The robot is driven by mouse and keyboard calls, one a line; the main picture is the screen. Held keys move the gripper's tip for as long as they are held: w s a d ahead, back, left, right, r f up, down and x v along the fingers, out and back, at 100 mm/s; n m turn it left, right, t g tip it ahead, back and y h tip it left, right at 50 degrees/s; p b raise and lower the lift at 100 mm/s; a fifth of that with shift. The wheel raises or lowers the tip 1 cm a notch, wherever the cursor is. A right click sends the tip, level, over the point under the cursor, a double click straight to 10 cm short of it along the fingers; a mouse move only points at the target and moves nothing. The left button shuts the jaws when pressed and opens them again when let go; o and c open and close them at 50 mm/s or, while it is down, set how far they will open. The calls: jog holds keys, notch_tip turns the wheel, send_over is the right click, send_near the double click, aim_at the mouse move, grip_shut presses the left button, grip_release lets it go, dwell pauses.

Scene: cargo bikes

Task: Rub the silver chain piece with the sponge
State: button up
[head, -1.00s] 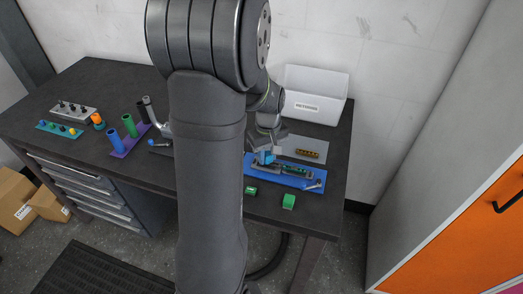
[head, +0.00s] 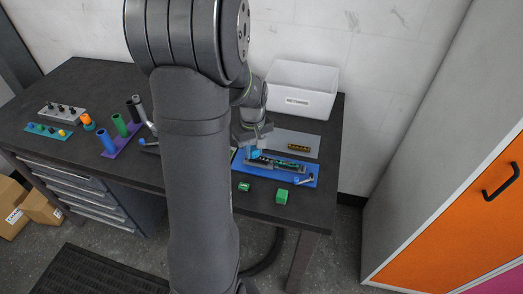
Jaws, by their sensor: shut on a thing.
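My gripper (head: 251,141) is shut on a small blue sponge (head: 255,154), at the left part of the blue board (head: 300,181). A dark grey and silver strip with green parts, which looks like the chain piece (head: 279,163), lies along the board. The sponge is at the strip's left end; I cannot tell whether they touch. My arm hides the area just left of the board.
A gold chain piece (head: 299,147) lies on a grey plate behind the board. Green blocks (head: 282,196) (head: 244,187) stand in front. A white bin (head: 303,91) stands at the back. Tube holders (head: 113,148) and peg racks (head: 48,131) stand on the left.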

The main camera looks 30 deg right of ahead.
jog(key=shift+w+a+r, duration=0.1)
jog(key=shift+w+r, duration=0.1)
jog(key=shift+s+r, duration=0.1)
jog(key=shift+r, duration=3.75)
